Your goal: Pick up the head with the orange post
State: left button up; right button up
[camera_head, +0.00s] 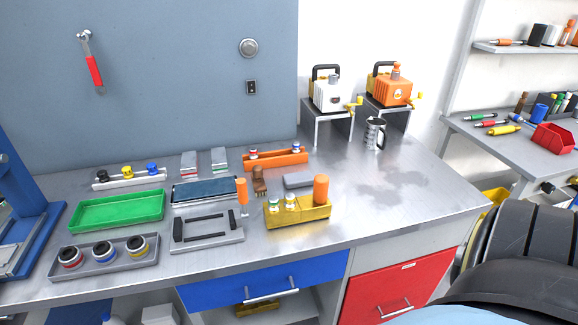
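An upright orange cylinder (321,189) stands at the right end of a yellow block (300,217) on the metal workbench. Two small white-and-green pieces (282,202) sit in the same block, left of the cylinder. A second orange post (242,191), thinner and with a small pale tip at its lower end, stands left of the block, beside a grey tray. I cannot tell which of these orange posts belongs to a head. Neither of my grippers shows in the view.
An orange rack (275,160), a brown piece (259,181) and a grey block (298,180) stand close behind. A green tray (117,212) and a tray with several ringed cups (103,257) lie left. The workbench's right part (430,195) is clear, except for a metal mug (374,134) behind.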

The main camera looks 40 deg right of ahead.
aim_at(317, 205)
jog(key=z, duration=0.75)
jog(key=i, duration=0.9)
jog(key=z, duration=0.9)
